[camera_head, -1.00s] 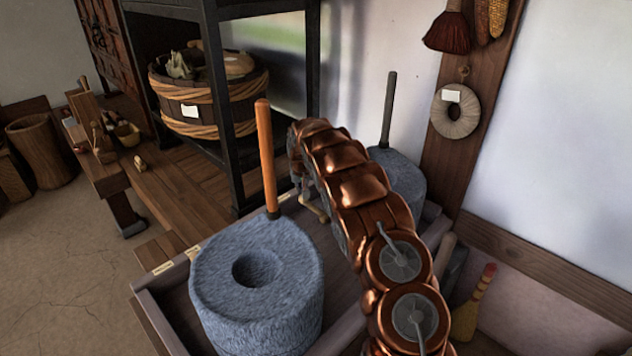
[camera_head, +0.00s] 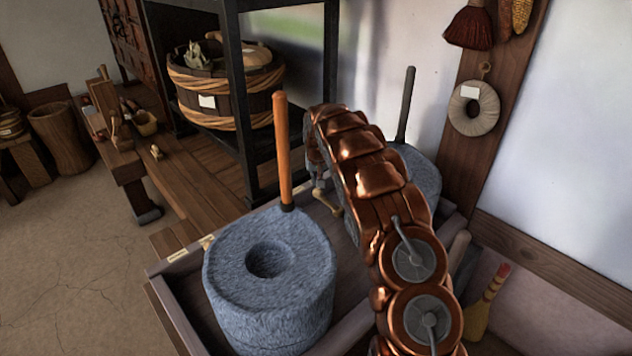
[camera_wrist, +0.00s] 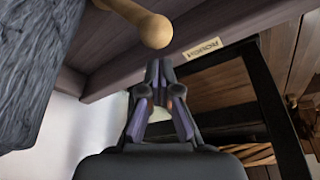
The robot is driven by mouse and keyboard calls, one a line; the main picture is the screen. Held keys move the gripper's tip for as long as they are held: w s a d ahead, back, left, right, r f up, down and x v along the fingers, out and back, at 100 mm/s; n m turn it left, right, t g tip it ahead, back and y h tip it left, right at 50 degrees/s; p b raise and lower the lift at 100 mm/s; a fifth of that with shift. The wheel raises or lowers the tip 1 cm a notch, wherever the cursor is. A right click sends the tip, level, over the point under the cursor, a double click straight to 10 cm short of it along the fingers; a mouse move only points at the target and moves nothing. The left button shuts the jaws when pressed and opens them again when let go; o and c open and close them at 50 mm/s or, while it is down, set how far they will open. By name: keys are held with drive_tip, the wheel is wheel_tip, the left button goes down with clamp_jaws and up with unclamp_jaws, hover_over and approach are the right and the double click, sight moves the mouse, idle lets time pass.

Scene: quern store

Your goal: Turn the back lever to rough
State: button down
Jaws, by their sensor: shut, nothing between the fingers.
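A pale wooden lever with a round knob (camera_wrist: 152,28) sticks out beside the box rim in the wrist view. It also shows small below my gripper in the head view (camera_head: 326,204). A small label plate (camera_wrist: 205,48), which seems to read ROUGH, is on the rim to the right of the knob. My gripper (camera_wrist: 158,66) is shut and empty, its tips just below the knob in the picture. I cannot tell whether they touch it. In the head view my arm hides much of the back quern (camera_head: 418,170).
The front quern (camera_head: 270,285) with an orange upright handle (camera_head: 283,150) stands in the wooden box (camera_head: 185,310). A black shelf frame (camera_head: 236,100) holding a roped tub (camera_head: 215,118) stands behind. A broom (camera_head: 487,305) leans at the right.

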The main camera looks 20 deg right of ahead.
drive_tip(key=v, duration=0.9)
drive_tip(key=shift+s, duration=0.1)
drive_tip(key=s+a+r+g, duration=0.1)
drive_tip(key=s+a, duration=0.4)
drive_tip(key=s, duration=0.7)
drive_tip(key=s+a+r+n+g, duration=0.1)
drive_tip(key=s+a, duration=0.4)
drive_tip(key=s, duration=0.8)
drive_tip(key=s+a+r+g+y, duration=0.1)
drive_tip(key=s+a+r, duration=0.3)
drive_tip(key=s, duration=0.9)
drive_tip(key=shift+s+a+r+n+g, duration=0.1)
drive_tip(key=shift+a+n+g, duration=0.1)
drive_tip(key=shift+a+g, duration=0.25)
drive_tip(key=shift+s+a+r+n+g, duration=0.1)
drive_tip(key=shift+s+a+n+g, duration=0.1)
drive_tip(key=shift+a+g, duration=0.25)
drive_tip(key=s+a+f+n+g, duration=0.1)
drive_tip(key=s+a, duration=0.1)
drive_tip(key=s, duration=0.6)
drive_tip(key=s+a+f+n+g, duration=0.1)
drive_tip(key=s+a, duration=0.1)
drive_tip(key=s, duration=0.6)
wheel_tip(320, 180, up, 22)
drive_tip(key=t+p, duration=0.1)
drive_tip(key=p, duration=2)
drive_tip(key=shift+s, duration=0.35)
